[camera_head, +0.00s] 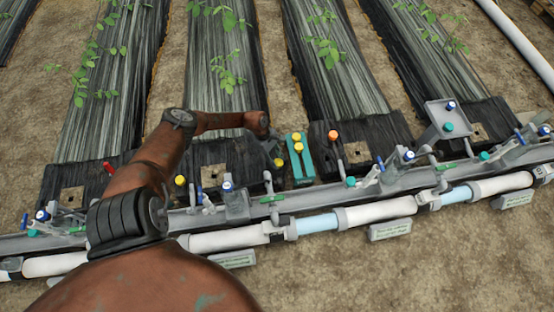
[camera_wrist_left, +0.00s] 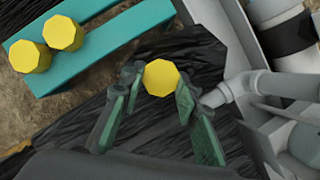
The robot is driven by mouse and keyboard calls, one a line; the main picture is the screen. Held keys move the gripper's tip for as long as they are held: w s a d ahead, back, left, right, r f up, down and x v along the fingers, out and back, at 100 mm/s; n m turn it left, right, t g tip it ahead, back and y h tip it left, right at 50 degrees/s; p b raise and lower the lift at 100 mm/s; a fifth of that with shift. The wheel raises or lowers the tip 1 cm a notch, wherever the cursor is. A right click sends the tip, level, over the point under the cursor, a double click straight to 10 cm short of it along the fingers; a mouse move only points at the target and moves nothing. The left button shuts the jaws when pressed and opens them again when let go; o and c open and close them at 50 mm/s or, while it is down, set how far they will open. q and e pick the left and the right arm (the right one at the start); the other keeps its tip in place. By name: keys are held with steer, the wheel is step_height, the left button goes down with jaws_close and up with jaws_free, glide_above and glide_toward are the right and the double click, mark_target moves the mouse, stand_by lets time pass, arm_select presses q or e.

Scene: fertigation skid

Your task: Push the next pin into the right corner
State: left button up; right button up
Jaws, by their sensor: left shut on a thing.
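My left gripper (camera_wrist_left: 158,95) is shut on a yellow-headed pin (camera_wrist_left: 161,77), whose head shows between the fingertips in the left wrist view. In the head view this pin (camera_head: 279,162) is at the right front of the black sheet (camera_head: 238,158) with a square opening. Whether its tip touches the sheet is hidden. Another yellow head (camera_head: 180,181) shows at the sheet's left front corner. Two yellow pins (camera_head: 298,147) stand in the teal holder (camera_head: 306,172) just right of my gripper; the holder (camera_wrist_left: 112,45) also shows in the left wrist view. My right gripper is not in view.
A grey rail with valves and pipes (camera_head: 380,211) runs close in front of the sheets. A grey bracket with a blue knob (camera_head: 227,186) stands by the sheet's front edge. An orange-headed pin (camera_head: 333,135) is right of the holder. Plant rows lie behind.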

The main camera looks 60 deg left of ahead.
arm_select(q)
steer(key=shift+f, duration=0.2)
steer(key=shift+f, duration=0.35)
steer(key=o, duration=1.2)
steer(key=shift+r, duration=0.15)
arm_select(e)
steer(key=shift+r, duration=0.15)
arm_select(q)
steer(key=shift+r+p, duration=2.2)
steer(key=shift+r, duration=1.65)
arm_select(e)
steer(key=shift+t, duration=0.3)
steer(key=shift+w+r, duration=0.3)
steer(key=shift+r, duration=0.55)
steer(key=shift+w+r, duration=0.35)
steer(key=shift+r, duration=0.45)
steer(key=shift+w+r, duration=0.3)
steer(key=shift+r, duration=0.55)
